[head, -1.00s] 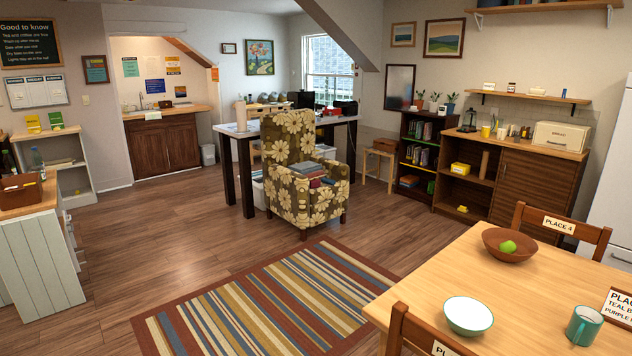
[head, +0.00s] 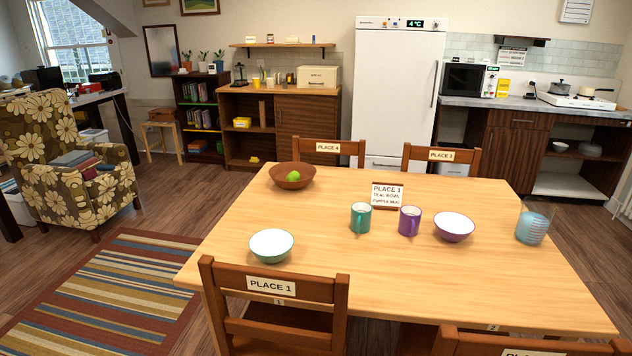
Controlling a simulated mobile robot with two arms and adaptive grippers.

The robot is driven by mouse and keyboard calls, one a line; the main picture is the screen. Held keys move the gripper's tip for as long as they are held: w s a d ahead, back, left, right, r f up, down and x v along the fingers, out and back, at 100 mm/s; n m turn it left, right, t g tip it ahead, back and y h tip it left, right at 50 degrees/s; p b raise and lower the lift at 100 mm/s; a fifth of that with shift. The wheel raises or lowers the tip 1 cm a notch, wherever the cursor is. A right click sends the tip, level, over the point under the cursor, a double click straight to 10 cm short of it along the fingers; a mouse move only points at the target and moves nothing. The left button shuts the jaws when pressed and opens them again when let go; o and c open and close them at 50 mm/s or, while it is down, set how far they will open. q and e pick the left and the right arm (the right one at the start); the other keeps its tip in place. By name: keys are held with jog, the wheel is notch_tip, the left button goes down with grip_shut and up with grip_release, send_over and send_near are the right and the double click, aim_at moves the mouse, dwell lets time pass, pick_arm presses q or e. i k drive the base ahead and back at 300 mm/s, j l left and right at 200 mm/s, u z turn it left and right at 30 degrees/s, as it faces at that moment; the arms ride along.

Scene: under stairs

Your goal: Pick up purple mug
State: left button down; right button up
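The purple mug (head: 409,221) stands upright on the wooden dining table (head: 330,278), right of the middle. A teal mug (head: 361,217) stands to its left, a small gap apart. A purple bowl with a white inside (head: 454,227) stands close to its right. A small sign (head: 387,195) behind the mugs reads "PLACE 1, TEAL BOWL, PURPLE MUG". Neither of my grippers shows in the head view.
A white bowl with a green outside (head: 272,246) stands at the near left of the table. A brown bowl with a green fruit (head: 291,179) is at the back left. A glass with blue contents (head: 533,223) is at the right. Chairs (head: 273,302) line the near and far sides.

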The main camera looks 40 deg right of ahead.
aim_at(410, 224)
jog(key=z, duration=1.85)
jog(key=k+u, duration=0.25)
jog(key=k+j+u, duration=0.15)
jog(key=k+u, duration=0.15)
jog(key=l+u, duration=0.15)
jog(key=u, duration=0.3)
jog(key=l+u, duration=0.15)
jog(key=u, duration=0.25)
jog(key=l+u, duration=0.15)
jog(key=u, duration=0.3)
jog(key=l+u, duration=0.1)
jog(key=u, duration=0.35)
jog(key=k+l, duration=0.15)
jog(key=l, duration=0.2)
jog(key=k+l, duration=0.1)
jog(key=l, duration=0.25)
jog(key=k+l, duration=0.15)
jog(key=l, duration=0.25)
jog(key=k+l, duration=0.15)
jog(key=l, duration=0.2)
jog(key=k+l, duration=0.15)
jog(key=l, duration=0.2)
jog(key=k+l, duration=0.1)
jog(key=l, duration=0.25)
jog(key=k+l, duration=0.15)
jog(key=l, duration=0.2)
jog(key=k+l, duration=0.15)
jog(key=l, duration=0.2)
